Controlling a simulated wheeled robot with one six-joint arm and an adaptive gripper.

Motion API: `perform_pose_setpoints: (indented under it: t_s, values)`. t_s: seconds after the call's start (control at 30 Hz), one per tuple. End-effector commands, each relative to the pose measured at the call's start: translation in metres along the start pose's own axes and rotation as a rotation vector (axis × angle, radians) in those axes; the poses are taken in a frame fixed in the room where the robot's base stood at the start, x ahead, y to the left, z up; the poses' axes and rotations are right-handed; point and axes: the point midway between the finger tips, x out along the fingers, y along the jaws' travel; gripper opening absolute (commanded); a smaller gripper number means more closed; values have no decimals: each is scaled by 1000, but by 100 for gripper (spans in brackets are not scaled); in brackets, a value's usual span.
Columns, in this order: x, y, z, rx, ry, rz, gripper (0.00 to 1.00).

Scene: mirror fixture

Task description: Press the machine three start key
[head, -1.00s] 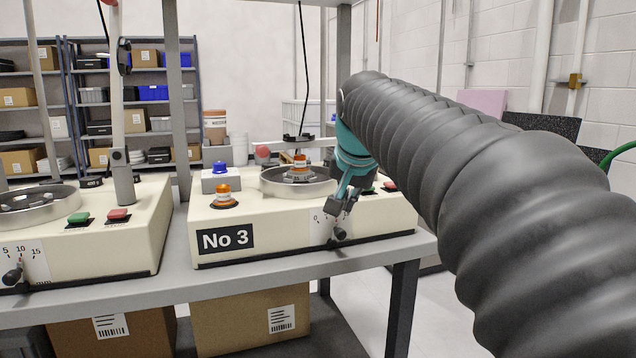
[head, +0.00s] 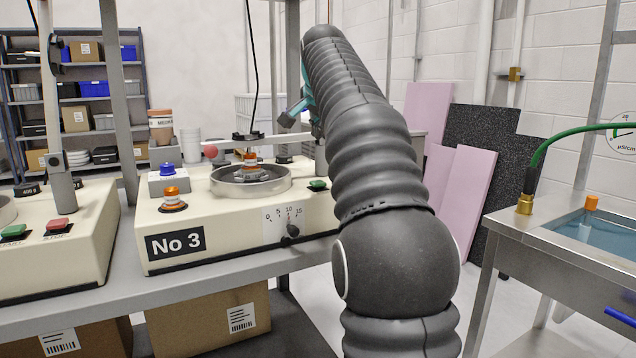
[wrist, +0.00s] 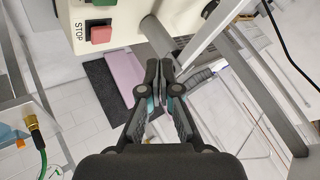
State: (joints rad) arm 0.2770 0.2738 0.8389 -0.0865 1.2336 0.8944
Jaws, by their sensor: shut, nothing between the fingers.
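Machine No 3 (head: 225,237) is a cream box with a round metal pan on top and a black "No 3" label. Its green start key (head: 317,185) is on the front right of its top, just left of my arm, and nothing is on it. In the wrist view the green key (wrist: 102,3) is cut by the top edge, beside the red stop key (wrist: 101,34). My gripper (wrist: 159,73) is shut and empty, apart from both keys. In the head view my gripper (head: 293,112) shows only as teal parts above and behind the machine; my arm hides the rest.
Another cream machine (head: 85,240) stands to the left on the same bench (head: 225,276). Posts rise behind the machines. A metal sink (head: 550,235) with a green hose is at the right. Pink boards (head: 462,190) lean on the wall.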

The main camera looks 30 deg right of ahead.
Motion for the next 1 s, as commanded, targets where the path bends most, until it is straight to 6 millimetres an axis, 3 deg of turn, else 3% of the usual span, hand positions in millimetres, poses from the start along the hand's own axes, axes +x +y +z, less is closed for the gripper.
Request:
perform_pose_setpoints:
  t_s: [0.27, 0.63, 1.0]
  values:
    - [10, 8, 8, -1, -1, 1, 0]
    - [46, 34, 34, -1, 0, -1, 0]
    - [61, 44, 45, -1, 0, 0, 0]
